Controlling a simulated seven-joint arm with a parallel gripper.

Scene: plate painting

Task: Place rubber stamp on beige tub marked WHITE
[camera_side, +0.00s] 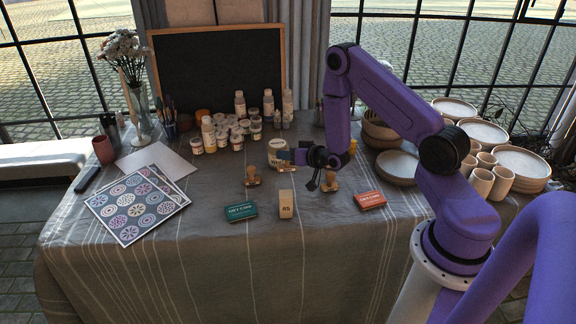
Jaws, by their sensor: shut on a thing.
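The fingers partly cover the stamp. I cannot tell whether its base touches the cloth. The beige tub marked WHITE (278,147) stands behind and to the left of my gripper, near the paint jars. Part of its right side and front is hidden by my wrist.
Another wooden stamp (251,177) stands to the left. A wooden block (286,204), a teal box (240,212) and a red-orange box (370,201) lie in front. Paint jars (209,134) crowd behind left; plates (396,166) stand right. The front cloth is clear.

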